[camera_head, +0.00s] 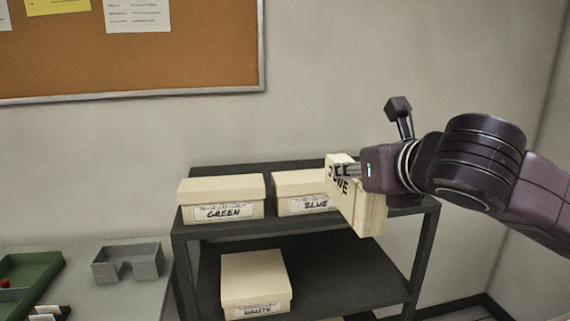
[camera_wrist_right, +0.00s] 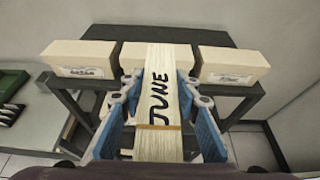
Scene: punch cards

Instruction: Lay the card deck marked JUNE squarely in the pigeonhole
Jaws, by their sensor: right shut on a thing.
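The card deck marked JUNE (camera_head: 358,200) is a thick cream block with black lettering, held above the front edge of the shelf rack's top. My right gripper (camera_head: 356,171) is shut on it. In the right wrist view the deck (camera_wrist_right: 160,100) lies lengthwise between the two blue fingers of the gripper (camera_wrist_right: 157,88), its lettering facing the camera. A grey open-topped holder (camera_head: 128,263) with a notched front stands on the table at left, well away from the deck; it may be the pigeonhole, but no label shows. My left gripper is not in view.
The dark shelf rack (camera_head: 300,226) carries cream boxes marked GREEN (camera_head: 222,198) and BLUE (camera_head: 300,190), with a third box (camera_wrist_right: 232,64) at right. A WHITE box (camera_head: 254,283) is on its lower shelf. A green tray (camera_head: 32,276) stands on the grey table (camera_head: 120,300).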

